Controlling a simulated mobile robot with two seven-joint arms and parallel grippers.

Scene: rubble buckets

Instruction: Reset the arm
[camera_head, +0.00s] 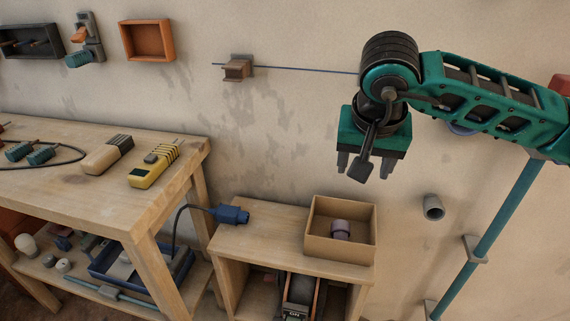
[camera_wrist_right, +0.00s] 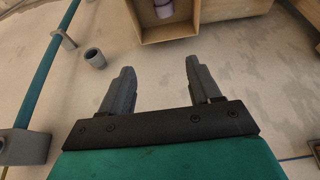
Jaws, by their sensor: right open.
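My right arm comes in from the right in the head view. Its gripper (camera_head: 365,172) points down, open and empty, in the air above and slightly right of an open cardboard box (camera_head: 345,254). In the right wrist view the two fingers of the gripper (camera_wrist_right: 155,88) are spread apart with nothing between them. The box (camera_wrist_right: 168,32) shows beyond the fingertips. A purple-grey cylindrical piece (camera_head: 341,230) lies in the box and also shows in the right wrist view (camera_wrist_right: 163,8). My left gripper is not in view.
The box stands on a small wooden cabinet (camera_head: 247,242) beside a blue plug (camera_head: 231,215). A workbench (camera_head: 85,206) at the left holds a yellow device (camera_head: 155,165). A grey wall pipe stub (camera_head: 433,207) and a teal pipe (camera_head: 500,215) are at the right.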

